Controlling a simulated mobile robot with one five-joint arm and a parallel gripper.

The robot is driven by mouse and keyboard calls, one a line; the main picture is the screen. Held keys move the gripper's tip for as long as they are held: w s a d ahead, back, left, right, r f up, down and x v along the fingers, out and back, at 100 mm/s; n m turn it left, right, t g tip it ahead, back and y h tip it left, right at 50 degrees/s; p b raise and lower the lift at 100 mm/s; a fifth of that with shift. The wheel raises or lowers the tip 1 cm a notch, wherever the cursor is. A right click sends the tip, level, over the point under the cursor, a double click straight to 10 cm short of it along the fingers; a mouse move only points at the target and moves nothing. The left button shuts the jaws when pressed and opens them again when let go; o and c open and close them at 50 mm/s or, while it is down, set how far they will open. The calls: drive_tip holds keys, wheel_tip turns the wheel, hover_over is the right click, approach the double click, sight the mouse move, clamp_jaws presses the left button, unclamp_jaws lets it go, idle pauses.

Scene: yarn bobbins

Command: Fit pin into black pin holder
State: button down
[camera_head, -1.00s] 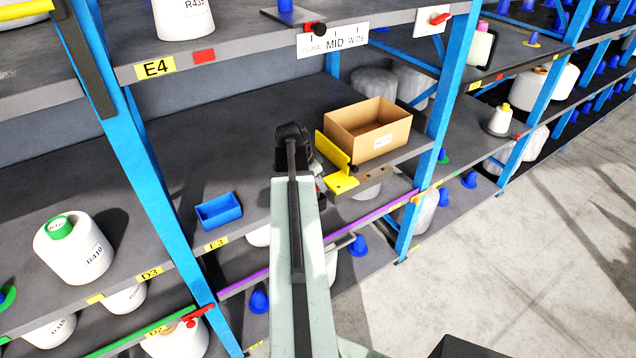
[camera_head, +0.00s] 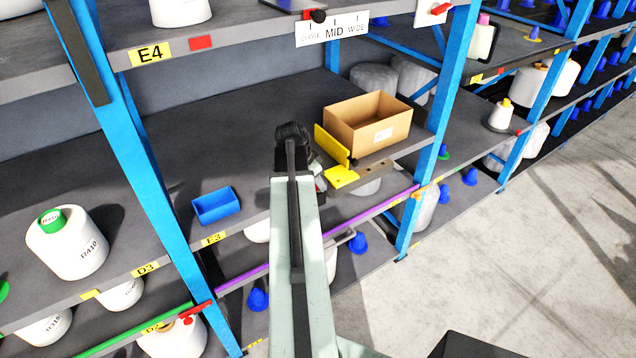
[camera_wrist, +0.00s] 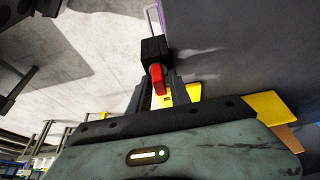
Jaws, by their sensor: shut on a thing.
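My gripper (camera_wrist: 157,86) shows in the wrist view with its two dark fingers shut on a red pin (camera_wrist: 158,78). The far end of the pin is at the near face of a black block (camera_wrist: 154,49), which looks like the pin holder. I cannot tell whether the pin tip is inside it or just in front of it. In the head view my arm hides most of the gripper, and the pin and holder cannot be made out clearly.
A yellow bracket (camera_head: 341,176) stands at the shelf edge beside my arm, with an open cardboard box (camera_head: 367,128) behind it. A blue bin (camera_head: 216,206) sits left of my arm. A blue rack post (camera_head: 432,125) rises on the right. The shelf behind is mostly clear.

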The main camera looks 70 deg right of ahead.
drive_tip(key=c, duration=1.1)
unclamp_jaws()
drive_tip(key=p+v, duration=0.7)
drive_tip(key=shift+w+a+r, duration=0.1)
drive_tip(key=shift+a+r, duration=0.05)
drive_tip(key=shift+r, duration=0.2)
